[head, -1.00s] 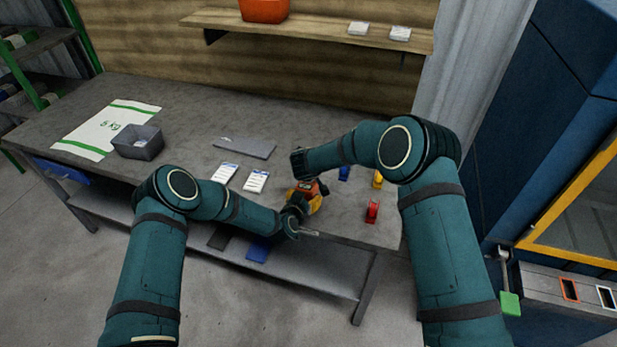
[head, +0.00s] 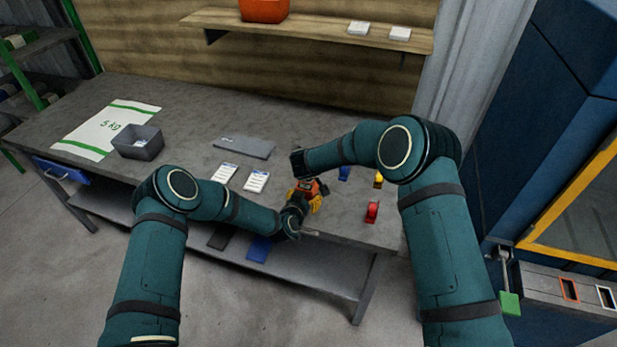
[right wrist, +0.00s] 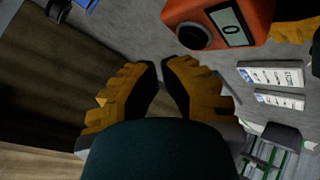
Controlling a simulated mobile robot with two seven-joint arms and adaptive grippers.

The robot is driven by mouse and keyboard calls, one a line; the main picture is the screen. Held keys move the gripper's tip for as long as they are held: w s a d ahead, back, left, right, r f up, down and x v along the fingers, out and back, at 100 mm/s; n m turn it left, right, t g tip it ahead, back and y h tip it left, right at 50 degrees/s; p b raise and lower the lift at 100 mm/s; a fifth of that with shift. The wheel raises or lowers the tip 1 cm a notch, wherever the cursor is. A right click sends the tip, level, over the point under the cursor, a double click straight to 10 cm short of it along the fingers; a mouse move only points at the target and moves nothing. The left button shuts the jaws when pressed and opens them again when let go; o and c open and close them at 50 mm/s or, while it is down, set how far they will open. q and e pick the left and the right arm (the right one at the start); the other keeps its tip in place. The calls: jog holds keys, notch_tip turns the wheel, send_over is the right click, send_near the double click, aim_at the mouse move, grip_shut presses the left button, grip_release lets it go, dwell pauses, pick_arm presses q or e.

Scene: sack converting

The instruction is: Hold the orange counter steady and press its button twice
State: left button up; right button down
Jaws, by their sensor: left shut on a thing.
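The orange counter (head: 307,187) is near the front edge of the bench, beside my left gripper (head: 314,202). My left gripper is shut on it, and one of its yellow fingers (right wrist: 293,29) shows beside the counter in the right wrist view. There the counter (right wrist: 258,16) has a round black button (right wrist: 187,36) and a display (right wrist: 230,22) reading 0. My right gripper (right wrist: 162,66) has its dark fingertips close together with nothing seen between them. It appears shut, apart from the button in that picture. In the head view my right arm's end hides its fingers.
Red (head: 371,212), yellow (head: 379,180) and blue (head: 344,173) small items stand right of the counter. Two white cards (head: 257,181) and a grey flat piece (head: 245,147) lie to its left. A grey bin (head: 137,143) and a white sack (head: 92,140) are farther left.

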jog(key=shift+f, duration=0.1)
dwell(0.3)
jog(key=shift+f, duration=0.3)
jog(key=shift+f, duration=0.6)
dwell(0.7)
jog(key=shift+r, duration=0.95)
jog(key=shift+r, duration=0.1)
jog(key=shift+r, duration=2.45)
